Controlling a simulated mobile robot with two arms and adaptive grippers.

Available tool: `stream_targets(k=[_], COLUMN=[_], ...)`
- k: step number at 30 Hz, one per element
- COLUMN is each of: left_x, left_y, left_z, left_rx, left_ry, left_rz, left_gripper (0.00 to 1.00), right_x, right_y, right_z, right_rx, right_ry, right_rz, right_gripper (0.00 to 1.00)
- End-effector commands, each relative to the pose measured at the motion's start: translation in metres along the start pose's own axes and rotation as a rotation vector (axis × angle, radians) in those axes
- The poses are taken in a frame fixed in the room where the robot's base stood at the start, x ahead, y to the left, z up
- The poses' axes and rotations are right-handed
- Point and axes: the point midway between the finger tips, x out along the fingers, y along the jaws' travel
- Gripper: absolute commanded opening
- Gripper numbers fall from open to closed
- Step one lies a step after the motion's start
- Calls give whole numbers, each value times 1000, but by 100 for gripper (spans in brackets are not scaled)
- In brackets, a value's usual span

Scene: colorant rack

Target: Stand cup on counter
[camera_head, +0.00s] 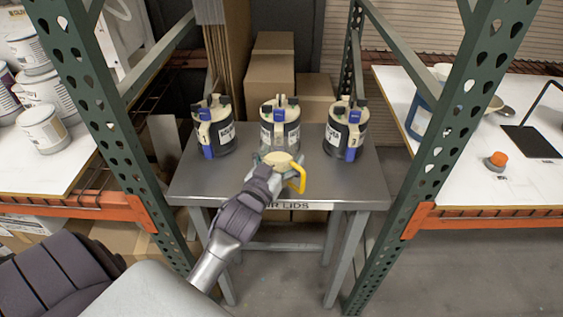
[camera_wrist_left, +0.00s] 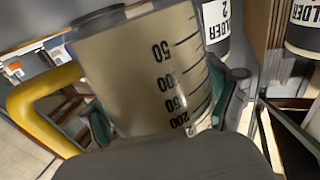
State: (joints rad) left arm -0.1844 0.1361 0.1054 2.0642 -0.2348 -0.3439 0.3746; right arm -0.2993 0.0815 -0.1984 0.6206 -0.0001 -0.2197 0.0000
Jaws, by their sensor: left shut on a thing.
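A clear measuring cup (camera_head: 280,158) with a yellow handle shows at the front of the grey metal table. In the left wrist view the cup (camera_wrist_left: 140,75) fills the middle, with black volume marks and a cream-coloured look; its handle (camera_wrist_left: 38,100) sticks out left. My left gripper (camera_head: 274,166) is shut on the cup, and its fingers (camera_wrist_left: 165,110) press both sides. The cup's lower part is hidden, and I cannot tell whether it touches the table. White counters stand at the right (camera_head: 460,150) and left (camera_head: 20,165). My right gripper is not in view.
The right counter holds an orange-capped item (camera_head: 497,159) and a dark stand base (camera_head: 530,141). Paint cans (camera_head: 45,128) stand left.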

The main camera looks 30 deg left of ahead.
Motion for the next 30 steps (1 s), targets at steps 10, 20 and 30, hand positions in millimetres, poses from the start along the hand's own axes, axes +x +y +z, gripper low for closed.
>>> stream_targets(k=[10, 20, 30], left_x=[-1, -1, -1], left_y=[0, 0, 0], left_z=[21, 25, 23], left_rx=[0, 0, 1], left_ry=[3, 0, 0], left_rz=[0, 0, 0], left_gripper=[33, 100, 100], right_x=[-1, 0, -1], right_y=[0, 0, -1], right_z=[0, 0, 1], right_rx=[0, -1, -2], right_ry=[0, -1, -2], right_rz=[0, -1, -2], right_gripper=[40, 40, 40])
